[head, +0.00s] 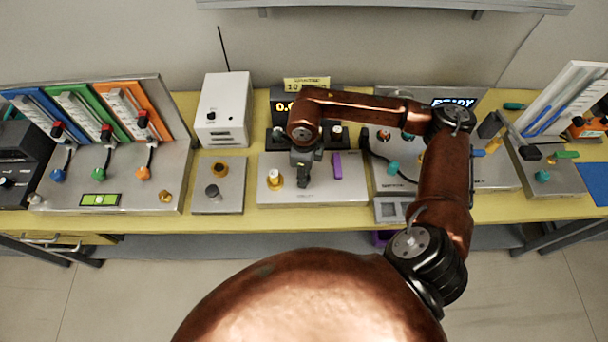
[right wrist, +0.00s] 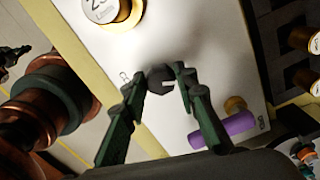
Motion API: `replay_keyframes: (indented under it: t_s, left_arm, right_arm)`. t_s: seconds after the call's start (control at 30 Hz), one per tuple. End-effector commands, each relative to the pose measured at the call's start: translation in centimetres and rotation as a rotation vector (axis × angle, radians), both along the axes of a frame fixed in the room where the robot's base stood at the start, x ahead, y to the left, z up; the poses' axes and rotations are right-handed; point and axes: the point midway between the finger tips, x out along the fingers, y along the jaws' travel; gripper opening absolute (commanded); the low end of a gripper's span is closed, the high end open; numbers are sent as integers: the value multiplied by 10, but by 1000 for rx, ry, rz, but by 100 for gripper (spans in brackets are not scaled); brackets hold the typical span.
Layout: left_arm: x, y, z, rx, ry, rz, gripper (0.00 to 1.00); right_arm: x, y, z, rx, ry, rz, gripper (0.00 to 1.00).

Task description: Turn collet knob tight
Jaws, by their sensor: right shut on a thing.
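My right gripper (head: 303,178) reaches down onto the middle of a light metal panel (head: 335,194). In the right wrist view its two fingers (right wrist: 160,82) are closed around a small dark knob (right wrist: 159,76), apparently the collet knob. A white mark shows on the knob's edge. The gripper hides most of the knob in the head view. On the same panel stand a brass piece with a white top (head: 275,178) to the left and a purple lever (head: 337,165) to the right. My left gripper is not in view.
A panel with another dark knob (head: 212,191) lies to the left, with a white box (head: 222,108) behind it. A panel of blue, green and orange slides (head: 92,112) stands farther left. Displays and coloured knobs fill the right side. The yellow bench edge (head: 300,215) is in front.

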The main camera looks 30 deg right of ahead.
Motion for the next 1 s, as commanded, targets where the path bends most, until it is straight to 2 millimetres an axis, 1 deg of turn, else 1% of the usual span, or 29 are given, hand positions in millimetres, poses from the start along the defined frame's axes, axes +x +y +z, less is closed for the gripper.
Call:
replay_keyframes:
  t_s: [0.7, 1.0]
  left_arm:
    - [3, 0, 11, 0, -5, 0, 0]
    - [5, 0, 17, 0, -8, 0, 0]
  right_arm:
    - [0, -1, 0, 0, 2, -679, 3]
    - [0, -2, 0, -1, 1, -919, 3]
